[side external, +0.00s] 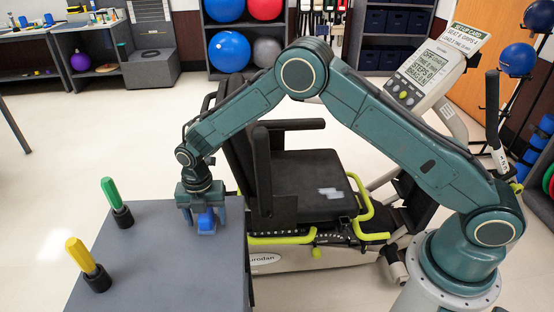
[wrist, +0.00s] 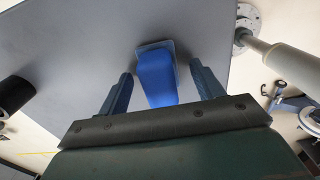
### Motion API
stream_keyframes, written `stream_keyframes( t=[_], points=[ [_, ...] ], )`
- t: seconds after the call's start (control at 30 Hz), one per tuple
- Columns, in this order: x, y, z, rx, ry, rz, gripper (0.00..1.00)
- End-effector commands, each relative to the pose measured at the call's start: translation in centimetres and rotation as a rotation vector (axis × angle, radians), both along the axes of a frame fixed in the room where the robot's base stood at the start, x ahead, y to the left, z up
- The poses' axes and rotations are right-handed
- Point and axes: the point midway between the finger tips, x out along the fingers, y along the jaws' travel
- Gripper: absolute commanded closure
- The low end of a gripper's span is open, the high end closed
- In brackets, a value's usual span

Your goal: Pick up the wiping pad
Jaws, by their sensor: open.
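The wiping pad (side external: 206,222) has a blue grip on a pale grey-blue base and stands on the grey table near its right edge. In the wrist view the pad (wrist: 157,78) lies between my two fingers, with a gap visible on each side. My gripper (side external: 205,215) points down over the pad, open, with a finger to either side of it. It also shows at the bottom of the wrist view (wrist: 160,90). The fingers appear not to touch the pad.
The grey table (side external: 165,250) also holds a green-handled tool (side external: 111,194) and a yellow-handled tool (side external: 82,256) in black holders at its left. The recumbent stepper's black seat (side external: 305,180) stands close beyond the table's right edge. The table around the pad is clear.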

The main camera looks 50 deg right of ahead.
Motion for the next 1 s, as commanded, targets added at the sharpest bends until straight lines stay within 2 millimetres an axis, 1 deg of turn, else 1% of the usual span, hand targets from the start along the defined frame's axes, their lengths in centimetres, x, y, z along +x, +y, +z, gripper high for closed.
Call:
stream_keyframes(
  t=[0.5,0.53,0.67,0.7,0.77,0.8,0.83,0.87,1.0],
  points=[
    [0.0,0.0,-0.18,0.0,0.0,0.0,0.34],
    [0.0,0.0,-0.18,0.0,0.0,0.0,0.36],
    [0.0,0.0,-0.17,0.0,0.0,0.0,0.61],
    [0.0,0.0,-0.17,0.0,0.0,0.0,0.69],
    [-0.01,-0.01,-0.17,0.0,0.0,0.0,0.81],
    [0.0,0.0,-0.17,0.0,0.0,0.0,0.83],
    [0.01,0.01,-0.15,0.001,-0.001,0.0,0.83],
    [0.01,0.01,-0.15,0.001,-0.001,0.0,0.87],
    [0.01,0.01,-0.14,0.001,-0.001,0.0,0.87]
  ],
)
